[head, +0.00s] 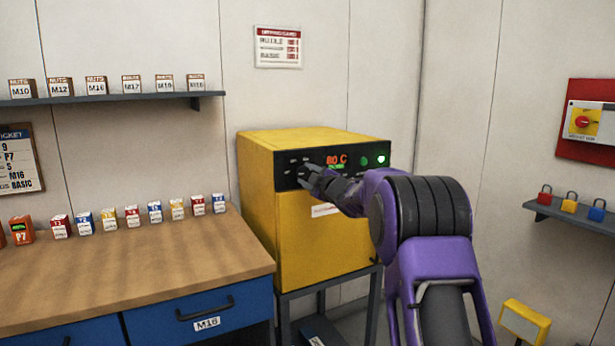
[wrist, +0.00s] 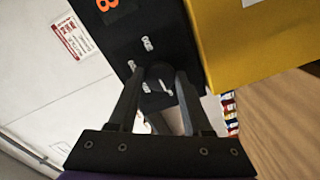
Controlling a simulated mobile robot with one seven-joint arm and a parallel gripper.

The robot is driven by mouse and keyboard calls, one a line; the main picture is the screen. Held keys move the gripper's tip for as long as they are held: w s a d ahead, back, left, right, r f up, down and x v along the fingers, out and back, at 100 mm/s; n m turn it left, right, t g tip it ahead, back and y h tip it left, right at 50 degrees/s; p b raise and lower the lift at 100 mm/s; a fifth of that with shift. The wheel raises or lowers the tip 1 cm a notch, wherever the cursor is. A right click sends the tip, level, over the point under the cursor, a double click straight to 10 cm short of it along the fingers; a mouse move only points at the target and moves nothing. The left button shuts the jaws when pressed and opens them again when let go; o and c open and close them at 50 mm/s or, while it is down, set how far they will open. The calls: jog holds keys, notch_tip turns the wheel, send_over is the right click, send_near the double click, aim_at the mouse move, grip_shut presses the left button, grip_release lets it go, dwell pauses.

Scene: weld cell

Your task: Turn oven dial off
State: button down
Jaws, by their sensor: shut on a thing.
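The yellow oven (head: 320,235) stands on a dark stand against the back wall. Its black control panel (head: 289,181) shows a lit orange "80 C" reading, smaller green text below it and green lights at the right. My gripper (head: 308,172) is at the left part of the panel. In the wrist view my gripper (wrist: 160,85) is shut on the black round dial (wrist: 160,74), one finger on each side. A pale pointer mark shows on the dial, and pale marks sit on the panel around it. In the head view my gripper hides the dial.
A wooden-topped bench (head: 120,265) with blue drawers stands left of the oven, with several small labelled boxes along its back. A shelf (head: 120,98) with labelled boxes hangs above. At right are a red panel with a switch (head: 584,122) and a shelf of padlocks (head: 575,213).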

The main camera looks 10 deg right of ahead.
jog(key=shift+c, duration=1.8)
grip_release()
jog(key=v, duration=1.7)
jog(key=shift+s, duration=0.2)
jog(key=shift+d+r, duration=0.1)
jog(key=shift+r, duration=0.05)
